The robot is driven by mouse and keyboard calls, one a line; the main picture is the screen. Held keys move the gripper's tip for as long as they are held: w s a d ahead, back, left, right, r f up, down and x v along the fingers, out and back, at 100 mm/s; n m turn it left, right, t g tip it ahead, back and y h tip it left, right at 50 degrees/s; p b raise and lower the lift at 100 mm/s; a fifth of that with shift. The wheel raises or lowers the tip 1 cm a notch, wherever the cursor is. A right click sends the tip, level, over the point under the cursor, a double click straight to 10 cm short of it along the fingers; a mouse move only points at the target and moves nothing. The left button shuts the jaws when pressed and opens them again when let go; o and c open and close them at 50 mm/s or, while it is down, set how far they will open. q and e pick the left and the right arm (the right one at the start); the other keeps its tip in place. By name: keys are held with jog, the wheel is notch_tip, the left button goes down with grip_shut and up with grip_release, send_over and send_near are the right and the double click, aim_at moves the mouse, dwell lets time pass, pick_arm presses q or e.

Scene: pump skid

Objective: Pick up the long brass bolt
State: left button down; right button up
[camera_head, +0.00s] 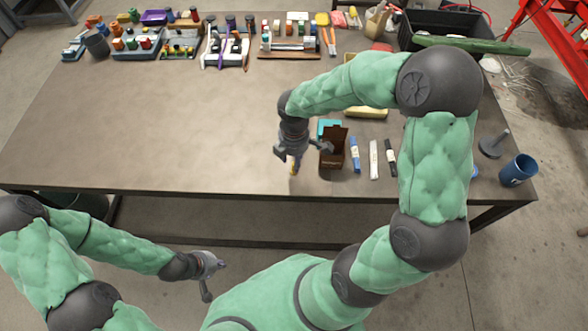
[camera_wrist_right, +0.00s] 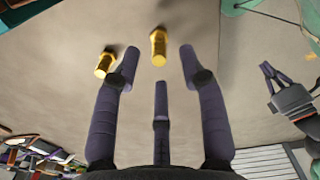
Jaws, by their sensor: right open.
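Two brass bolts stand out in the right wrist view. One brass bolt (camera_wrist_right: 158,46) is ahead of the gap between my right fingers and looks a little longer. The other brass bolt (camera_wrist_right: 104,64) is to its left, close to the left fingertip. My right gripper (camera_wrist_right: 158,65) is open and empty, with its three fingers spread. In the head view my right gripper (camera_head: 302,152) hangs over the table, and a brass-coloured bit (camera_head: 294,167) shows just below it. My left gripper (camera_head: 214,276) is off the table's front edge, with its fingers apart and empty.
A brown open box (camera_head: 333,150) stands right beside my right gripper. Blue, white and black packets (camera_head: 374,160) lie to its right. A blue cup (camera_head: 518,170) is near the right edge. Tool racks (camera_head: 228,44) line the back. The table's left middle is clear.

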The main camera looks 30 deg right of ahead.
notch_tip(320, 180, down, 4)
jog(key=shift+r+b, duration=0.2)
jog(key=shift+b, duration=0.4)
grip_shut()
jog(key=shift+r, duration=0.1)
